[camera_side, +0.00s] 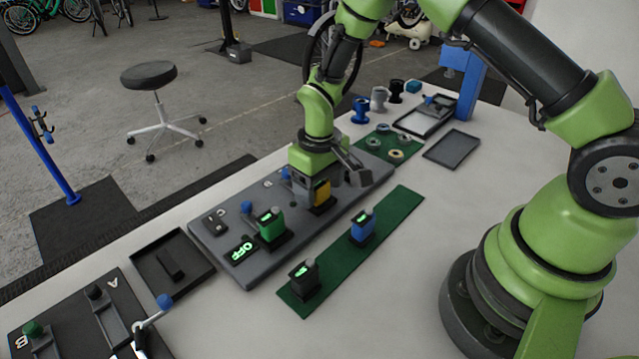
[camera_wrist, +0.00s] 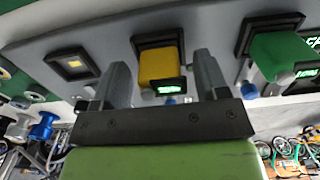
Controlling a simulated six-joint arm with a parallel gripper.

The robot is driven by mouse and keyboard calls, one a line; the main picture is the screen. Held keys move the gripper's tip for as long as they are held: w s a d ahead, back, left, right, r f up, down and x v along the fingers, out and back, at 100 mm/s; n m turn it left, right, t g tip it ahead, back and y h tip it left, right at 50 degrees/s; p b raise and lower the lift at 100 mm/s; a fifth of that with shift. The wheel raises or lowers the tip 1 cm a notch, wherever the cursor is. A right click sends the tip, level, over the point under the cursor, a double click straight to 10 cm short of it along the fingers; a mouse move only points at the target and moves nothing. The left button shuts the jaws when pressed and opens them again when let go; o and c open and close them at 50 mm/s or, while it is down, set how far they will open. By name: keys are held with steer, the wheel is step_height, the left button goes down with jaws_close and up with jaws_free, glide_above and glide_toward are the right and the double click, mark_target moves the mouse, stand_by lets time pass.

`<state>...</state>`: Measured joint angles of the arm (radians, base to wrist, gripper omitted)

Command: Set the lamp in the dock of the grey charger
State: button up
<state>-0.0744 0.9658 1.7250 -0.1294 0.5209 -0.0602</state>
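The grey charger (camera_side: 222,262) is a long board with black square docks on the table. A yellow lamp (camera_side: 321,193) stands in one of its docks; it also shows in the wrist view (camera_wrist: 158,68) with a small green display. My gripper (camera_side: 323,182) is low over the board around the yellow lamp. In the wrist view the fingers of my gripper (camera_wrist: 160,63) are apart, one on each side of the lamp with a visible gap. An empty-looking dock (camera_wrist: 74,63) with a pale square inside is beside it. A green lamp (camera_side: 269,225) stands in another dock.
A green mat (camera_side: 333,267) in front holds a blue lamp (camera_side: 362,226) and a black lamp (camera_side: 304,278). A black tray (camera_side: 190,282) and a dark lever board (camera_side: 75,318) lie at left. Rings (camera_side: 396,153) and spools (camera_side: 361,110) are behind right. Bare table lies before the mat.

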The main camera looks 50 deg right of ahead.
step_height(320, 180, up, 10)
steer(key=shift+f, duration=0.2)
steer(key=s+r+m+t, duration=0.1)
steer(key=s+r+t, duration=0.15)
steer(key=r, duration=0.65)
steer(key=s+r+m+t+y, duration=0.1)
steer(key=s+r, duration=0.3)
steer(key=s, duration=0.4)
steer(key=s+r+m+t+y, duration=0.1)
steer(key=s+r+m+t, duration=0.1)
steer(key=s, duration=0.6)
step_height(320, 180, up, 3)
steer(key=shift+s+f+t, duration=0.2)
steer(key=shift+s+t, duration=0.15)
steer(key=shift+t, duration=0.5)
